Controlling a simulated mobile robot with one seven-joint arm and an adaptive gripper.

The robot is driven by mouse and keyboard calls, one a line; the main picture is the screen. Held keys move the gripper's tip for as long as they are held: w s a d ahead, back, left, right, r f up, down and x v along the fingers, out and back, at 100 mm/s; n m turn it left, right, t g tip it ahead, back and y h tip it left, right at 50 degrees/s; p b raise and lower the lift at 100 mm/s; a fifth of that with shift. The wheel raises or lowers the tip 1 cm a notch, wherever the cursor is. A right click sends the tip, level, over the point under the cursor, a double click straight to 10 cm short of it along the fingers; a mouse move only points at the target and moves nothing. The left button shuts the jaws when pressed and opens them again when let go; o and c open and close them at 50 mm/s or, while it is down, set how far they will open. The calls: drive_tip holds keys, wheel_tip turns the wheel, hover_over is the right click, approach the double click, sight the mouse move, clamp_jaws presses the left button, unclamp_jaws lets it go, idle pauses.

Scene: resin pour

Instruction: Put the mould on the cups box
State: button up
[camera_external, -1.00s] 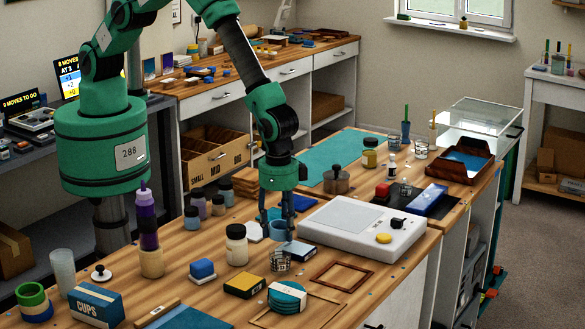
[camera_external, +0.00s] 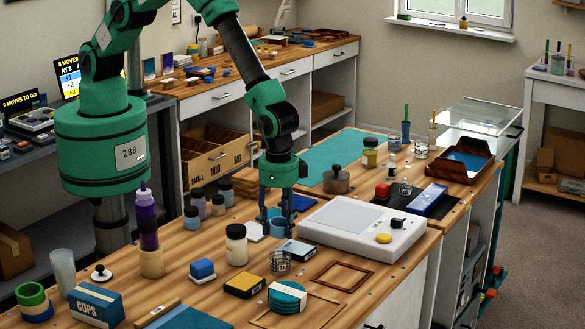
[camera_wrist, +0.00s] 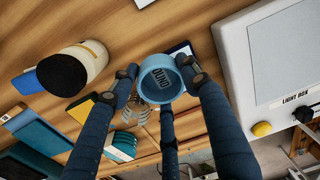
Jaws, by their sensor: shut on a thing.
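The mould is a small blue round cup (camera_external: 277,227) with raised lettering inside. In the wrist view the mould (camera_wrist: 160,80) sits between my fingers, with its open side facing the camera. My gripper (camera_external: 277,215) is shut on the mould, just above the table near the light box. In the wrist view the fingers of my gripper (camera_wrist: 160,84) touch its sides. The cups box (camera_external: 96,303), blue and white with "CUPS" on its side, stands at the front left of the table, well away from my gripper.
The light box (camera_external: 350,228) is close on the right.

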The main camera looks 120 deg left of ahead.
wheel_tip(320, 180, up, 25)
drive_tip(key=s+d+m+b, duration=0.1)
drive_tip(key=s+d+m, duration=0.45)
drive_tip(key=d, duration=0.65)
drive_tip(key=s+d+m+b, duration=0.1)
drive_tip(key=s+d+m, duration=0.3)
drive_tip(key=s+d, duration=0.55)
drive_tip(key=s+d+m+h+b, duration=0.1)
drive_tip(key=s+d+m+h, duration=0.1)
drive_tip(key=s+d+m, duration=1)
drive_tip(key=s+d+f+n, duration=0.1)
drive_tip(key=d+f+n, duration=0.1)
drive_tip(key=f, duration=0.7)
drive_tip(key=d+f+n, duration=0.2)
drive_tip(key=f, duration=0.8)
drive_tip(key=shift+s+d+t, duration=0.3)
drive_tip(key=shift+s, duration=0.1)
drive_tip(key=shift+w, duration=0.1)
hover_over(102, 289)
drive_tip(key=shift+a+f, duration=0.1)
drive_tip(key=shift+f, duration=0.55)
drive_tip(key=shift+f, duration=0.1)
drive_tip(key=shift+f, duration=1.7)
drive_tip(key=shift+f, duration=0.15)
